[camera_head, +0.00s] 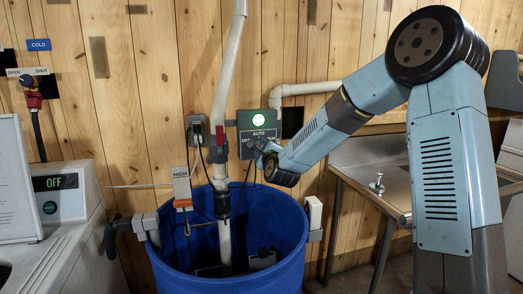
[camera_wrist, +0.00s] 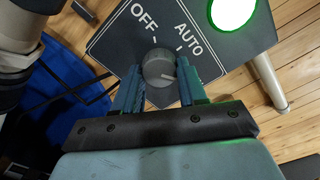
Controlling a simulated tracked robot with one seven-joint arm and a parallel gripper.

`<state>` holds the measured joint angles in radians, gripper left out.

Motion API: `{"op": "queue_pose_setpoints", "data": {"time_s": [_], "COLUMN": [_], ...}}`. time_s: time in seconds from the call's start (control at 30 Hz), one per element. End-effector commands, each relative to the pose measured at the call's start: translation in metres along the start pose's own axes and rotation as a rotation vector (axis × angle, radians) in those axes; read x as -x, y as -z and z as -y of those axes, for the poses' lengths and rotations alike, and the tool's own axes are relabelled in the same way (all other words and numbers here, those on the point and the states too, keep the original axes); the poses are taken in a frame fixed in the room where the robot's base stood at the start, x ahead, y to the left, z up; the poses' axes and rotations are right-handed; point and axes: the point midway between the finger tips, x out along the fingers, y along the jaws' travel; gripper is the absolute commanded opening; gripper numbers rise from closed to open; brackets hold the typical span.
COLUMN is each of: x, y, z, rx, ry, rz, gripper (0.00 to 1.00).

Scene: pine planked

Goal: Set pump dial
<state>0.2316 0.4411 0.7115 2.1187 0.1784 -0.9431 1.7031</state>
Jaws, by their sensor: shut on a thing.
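The pump dial (camera_wrist: 158,66) is a round grey knob on a dark control panel (camera_wrist: 110,42), seen in the wrist view with the words OFF and AUTO beside it. The panel (camera_head: 272,124) also shows in the head view, with a lit green lamp (camera_head: 259,120) above AUTO. My gripper (camera_wrist: 159,84) is shut on the dial, one finger on each side. In the head view my gripper (camera_head: 262,157) is at the panel's lower part and hides the dial and some of the lettering. A pale mark on the knob is small, and where it points is hard to tell.
A blue barrel (camera_head: 290,238) stands below the panel, with a pale pipe (camera_head: 230,70) rising from it and a HIGH tag (camera_head: 181,181) at its rim. A steel sink bench (camera_head: 370,180) is at the right. A machine reading OFF (camera_head: 58,182) is at the left.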

Motion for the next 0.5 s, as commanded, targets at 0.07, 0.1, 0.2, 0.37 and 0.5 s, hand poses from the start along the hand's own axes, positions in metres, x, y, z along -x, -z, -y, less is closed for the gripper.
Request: {"op": "queue_pose_setpoints", "data": {"time_s": [0.07,0.1,0.2,0.37,0.5], "x": [0.0004,0.0004,-0.0002,0.0005,0.0008], "y": [-0.0002,-0.0002,-0.0016,-0.0004,-0.0002], "z": [-0.0015,-0.0016,-0.0025,-0.0022,-0.0025], "rx": [0.000,0.000,0.000,0.013,0.054], "ry": [-0.003,-0.004,-0.004,-0.005,-0.006], "rz": [0.000,0.000,0.000,0.000,0.000], "gripper": [0.20,0.16,0.11,0.11,0.11]}}
